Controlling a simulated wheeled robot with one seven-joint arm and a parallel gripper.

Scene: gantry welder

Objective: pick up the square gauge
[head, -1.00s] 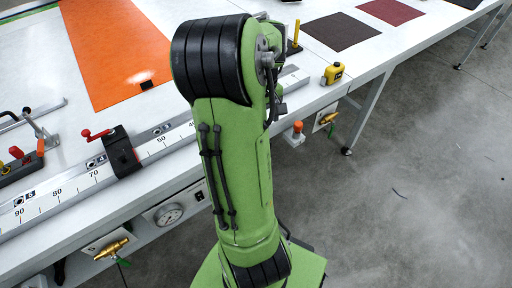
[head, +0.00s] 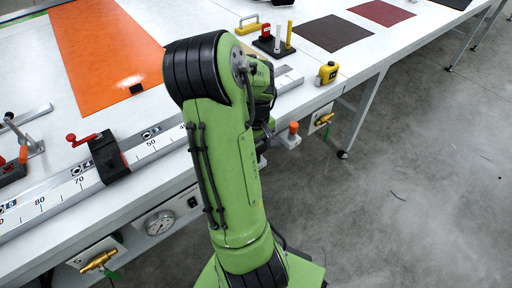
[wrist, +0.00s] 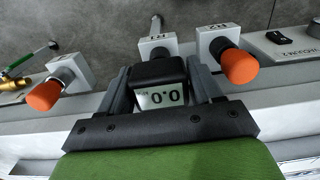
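The square gauge (wrist: 160,76) shows in the wrist view as a black box with a pale display reading 0.0. My gripper (wrist: 160,78) has one finger on each side of the gauge. The fingers are very close to its sides, and I cannot tell whether they touch it. In the head view my green arm reaches over the front edge of the table and hides the gauge and the fingers.
A brass valve (wrist: 14,84) is farther left. On the table (head: 360,66) are a yellow tape measure (head: 327,73) and a ruled rail (head: 150,148).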

